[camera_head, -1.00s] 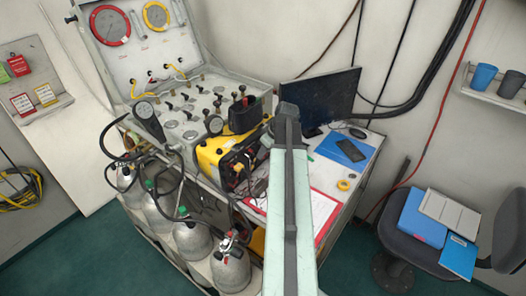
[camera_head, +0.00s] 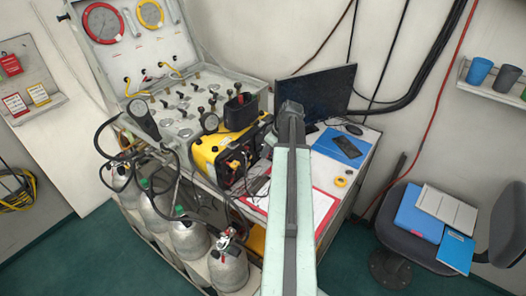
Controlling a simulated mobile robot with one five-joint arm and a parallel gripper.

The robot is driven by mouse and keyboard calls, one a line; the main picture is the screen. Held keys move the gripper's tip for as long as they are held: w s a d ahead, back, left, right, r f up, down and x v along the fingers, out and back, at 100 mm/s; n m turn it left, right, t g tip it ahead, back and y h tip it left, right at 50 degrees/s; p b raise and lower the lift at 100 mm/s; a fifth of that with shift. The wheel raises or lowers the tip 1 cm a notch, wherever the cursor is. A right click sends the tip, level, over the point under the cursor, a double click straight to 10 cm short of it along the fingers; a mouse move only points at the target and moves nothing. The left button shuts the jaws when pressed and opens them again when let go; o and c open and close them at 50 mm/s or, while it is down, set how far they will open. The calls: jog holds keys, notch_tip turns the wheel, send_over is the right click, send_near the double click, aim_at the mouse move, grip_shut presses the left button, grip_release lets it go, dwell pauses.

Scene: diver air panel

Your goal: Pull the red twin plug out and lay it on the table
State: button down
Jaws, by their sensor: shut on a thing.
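A yellow and black unit (camera_head: 207,155) stands on the table beside the panel. Small red parts show on its dark front face (camera_head: 235,165), among dark leads. They are too small for me to tell whether one is the red twin plug. The table (camera_head: 345,188) runs to the right of the unit, under papers and a monitor. My own arm rises through the middle of the view and covers part of the table. My gripper is hidden behind it, so I cannot see its fingers or anything in them.
A red-edged clipboard (camera_head: 318,207), a blue folder (camera_head: 338,147) and a yellow tape roll (camera_head: 341,182) lie on the table. A monitor (camera_head: 312,92) stands behind. Gas cylinders (camera_head: 229,268) stand below the front edge. A chair (camera_head: 415,235) with folders is at the right.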

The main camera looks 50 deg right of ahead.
jog(key=s+d+f+b, duration=0.2)
jog(key=s+d, duration=0.1)
jog(key=s+d+f+b, duration=0.3)
jog(key=d, duration=0.1)
jog(key=s+d+f+b, duration=0.3)
jog(key=d, duration=0.1)
jog(key=shift+s+f, duration=0.1)
jog(key=shift+f, duration=0.15)
jog(key=shift+s+d+f+b, duration=0.15)
jog(key=shift+s+f+b, duration=0.05)
jog(key=shift+f+b, duration=1.8)
jog(key=shift+b, duration=0.05)
jog(key=shift+f, duration=0.25)
jog(key=c, duration=1)
grip_release()
jog(key=p+v, duration=0.6)
jog(key=v, duration=0.1)
jog(key=shift+r+p, duration=0.35)
jog(key=shift+r, duration=0.05)
